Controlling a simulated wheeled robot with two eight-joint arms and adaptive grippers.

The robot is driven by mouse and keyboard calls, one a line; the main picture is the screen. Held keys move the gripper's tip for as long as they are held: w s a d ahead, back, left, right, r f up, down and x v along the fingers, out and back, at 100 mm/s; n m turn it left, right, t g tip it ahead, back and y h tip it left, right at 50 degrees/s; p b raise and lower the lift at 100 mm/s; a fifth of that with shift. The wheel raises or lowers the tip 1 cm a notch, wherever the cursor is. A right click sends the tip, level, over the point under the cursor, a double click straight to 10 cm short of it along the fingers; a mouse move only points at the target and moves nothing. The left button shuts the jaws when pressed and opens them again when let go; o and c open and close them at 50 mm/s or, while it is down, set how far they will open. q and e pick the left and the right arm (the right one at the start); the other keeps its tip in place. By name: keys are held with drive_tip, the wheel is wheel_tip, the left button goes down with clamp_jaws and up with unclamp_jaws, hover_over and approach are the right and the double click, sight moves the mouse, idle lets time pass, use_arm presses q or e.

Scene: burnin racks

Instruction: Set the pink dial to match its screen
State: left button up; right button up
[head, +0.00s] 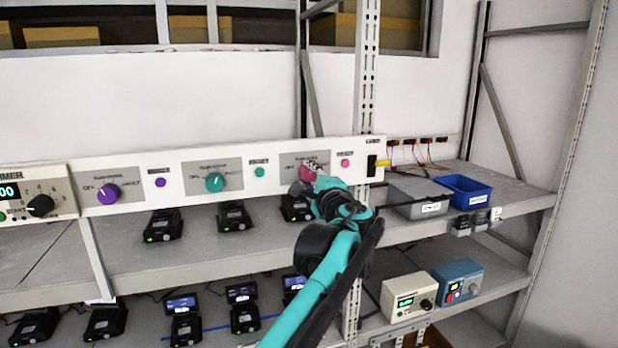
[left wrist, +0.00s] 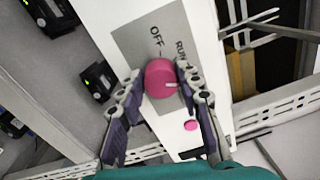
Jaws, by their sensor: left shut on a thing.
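The pink dial (head: 307,173) is on the right part of the long white panel (head: 135,167). In the left wrist view the pink dial (left wrist: 160,80) sits on a grey plate marked OFF and RUN-IN. A white mark shows at its right edge in that view. My left gripper (head: 312,182) is at the dial; its fingers (left wrist: 155,90) are on both sides of it, shut on it. A small pink button (head: 345,163) is right of the dial. A small lit screen (head: 294,282) is on the lower shelf, partly behind my arm; its text is unreadable. My right gripper is out of view.
A purple dial (head: 107,193) and a teal dial (head: 214,182) are left on the same panel. A timer box (head: 38,194) stands at far left. Black devices (head: 235,216) sit below the panel. A grey bin (head: 415,203) and blue bin (head: 464,191) stand right.

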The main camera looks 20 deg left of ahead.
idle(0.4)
use_arm(q)
drive_tip(key=o, duration=1.2)
drive_tip(key=shift+c, duration=0.2)
drive_tip(key=v, duration=1.2)
drive_tip(key=shift+f, duration=0.15)
